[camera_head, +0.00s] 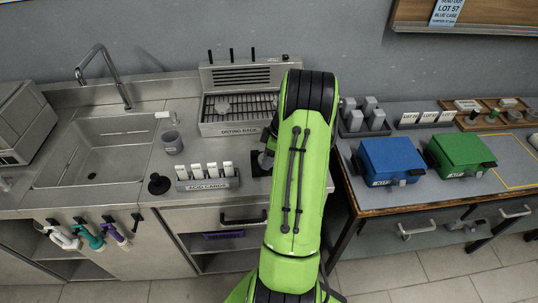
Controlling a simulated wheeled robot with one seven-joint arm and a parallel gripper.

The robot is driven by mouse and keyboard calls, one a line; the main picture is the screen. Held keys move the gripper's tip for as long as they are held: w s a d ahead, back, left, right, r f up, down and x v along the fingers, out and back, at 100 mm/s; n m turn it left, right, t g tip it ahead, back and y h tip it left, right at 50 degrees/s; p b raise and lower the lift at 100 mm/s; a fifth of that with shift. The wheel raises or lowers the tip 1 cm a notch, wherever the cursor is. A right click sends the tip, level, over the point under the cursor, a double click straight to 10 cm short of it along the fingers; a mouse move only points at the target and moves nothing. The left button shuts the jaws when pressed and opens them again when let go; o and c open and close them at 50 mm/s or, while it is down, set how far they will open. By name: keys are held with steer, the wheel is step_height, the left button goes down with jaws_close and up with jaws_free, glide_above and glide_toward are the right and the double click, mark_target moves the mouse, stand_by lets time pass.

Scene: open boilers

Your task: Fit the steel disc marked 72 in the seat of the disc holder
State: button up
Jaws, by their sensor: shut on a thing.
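My green arm reaches up the middle of the picture and folds over the counter. It hides most of my gripper (266,150). Only a small grey and dark part shows at the arm's left edge, above a dark patch (257,170) on the counter. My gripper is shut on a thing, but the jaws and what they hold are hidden. I cannot make out the steel disc marked 72. I cannot tell whether the dark patch belongs to the disc holder.
A caddy labelled acid cards (207,184), a black round-based item (158,184) and a grey cup (172,142) stand left of the arm. The dosing rack (236,128) is behind. The sink (95,160) is further left. Blue (390,158) and green (458,152) boxes stand on the right table.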

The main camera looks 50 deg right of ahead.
steer(key=shift+f, duration=0.1)
steer(key=o, duration=1.2)
steer(key=shift+f, duration=0.1)
steer(key=shift+s+a, duration=0.1)
steer(key=shift+c, duration=1.1)
steer(key=shift+o, duration=0.5)
steer(key=shift+r, duration=0.3)
steer(key=shift+r+p, duration=2.2)
steer(key=shift+r, duration=1.2)
steer(key=shift+f, duration=0.1)
